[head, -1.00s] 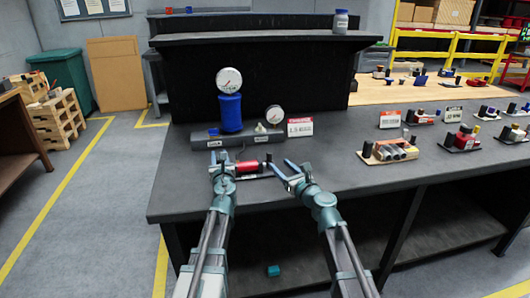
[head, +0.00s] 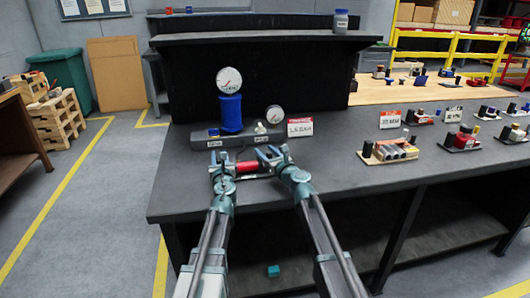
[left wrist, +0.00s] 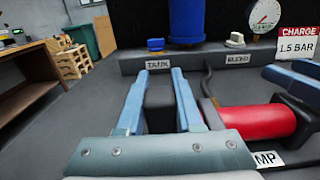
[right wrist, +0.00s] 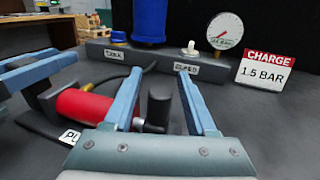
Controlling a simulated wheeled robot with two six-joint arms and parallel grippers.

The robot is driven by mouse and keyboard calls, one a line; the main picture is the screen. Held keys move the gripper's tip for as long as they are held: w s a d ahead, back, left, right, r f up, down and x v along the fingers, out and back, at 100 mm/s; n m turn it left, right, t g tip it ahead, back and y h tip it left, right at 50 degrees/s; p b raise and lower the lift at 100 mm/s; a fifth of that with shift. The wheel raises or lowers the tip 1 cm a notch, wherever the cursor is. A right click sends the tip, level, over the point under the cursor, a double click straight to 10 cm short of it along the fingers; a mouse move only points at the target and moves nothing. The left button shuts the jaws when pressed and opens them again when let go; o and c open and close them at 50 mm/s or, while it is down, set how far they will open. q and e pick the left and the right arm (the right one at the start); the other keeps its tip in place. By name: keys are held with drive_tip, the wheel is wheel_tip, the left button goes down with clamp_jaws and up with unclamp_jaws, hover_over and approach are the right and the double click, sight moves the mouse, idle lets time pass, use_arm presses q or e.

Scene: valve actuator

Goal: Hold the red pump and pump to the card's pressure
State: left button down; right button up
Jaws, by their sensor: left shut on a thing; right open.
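The red pump (head: 249,167) lies on the bench; it also shows in the left wrist view (left wrist: 256,122) and right wrist view (right wrist: 84,106). My left gripper (head: 221,158) is shut on the black block (left wrist: 160,105) at its left end. My right gripper (head: 268,153) is open, its fingers on either side of the black handle (right wrist: 158,105) at the right end. The white charge card (right wrist: 263,72) reads 1.5 BAR. A round gauge (right wrist: 225,30) stands beside it; its needle is too small to read exactly.
Behind the pump is a dark manifold (head: 205,140) with TANK and BLEED labels and two knobs. It carries a blue tank (head: 231,113) with a larger gauge (head: 229,80) on top. A dark hose (right wrist: 140,80) runs to the pump. Other pump sets (head: 390,151) stand to the right.

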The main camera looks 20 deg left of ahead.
drive_tip(key=shift+w+a, duration=0.15)
drive_tip(key=shift+a, duration=0.05)
clamp_jaws()
idle(1.3)
